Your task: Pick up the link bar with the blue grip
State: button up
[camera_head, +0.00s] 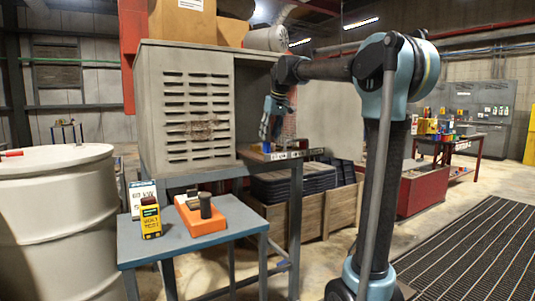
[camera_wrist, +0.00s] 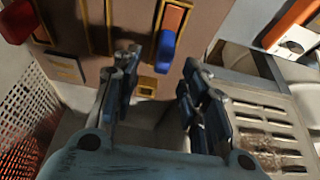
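The link bar (camera_wrist: 173,20) shows in the wrist view as an orange-red bar with a blue grip (camera_wrist: 165,52) at its lower end. It lies against a brown slotted panel (camera_wrist: 110,45) near the top middle. My gripper (camera_wrist: 160,60) is open, with a dark finger on either side of the blue grip's line. No contact with the grip is visible, and the depth gap is hard to judge. In the head view my gripper (camera_head: 267,146) points down at the open side of the grey cabinet (camera_head: 190,105).
A red rounded object (camera_wrist: 18,20) sits at the panel's left. Perforated mesh (camera_wrist: 30,120) lies below it, and the louvred cabinet wall (camera_wrist: 265,115) is close on the right. A small blue table (camera_head: 180,240) holds a yellow tester (camera_head: 150,220) and an orange block (camera_head: 220,218).

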aim_at(267, 142)
jog(key=shift+x, duration=2.9)
jog(key=shift+a, duration=0.15)
jog(key=shift+r, duration=0.1)
grip_shut()
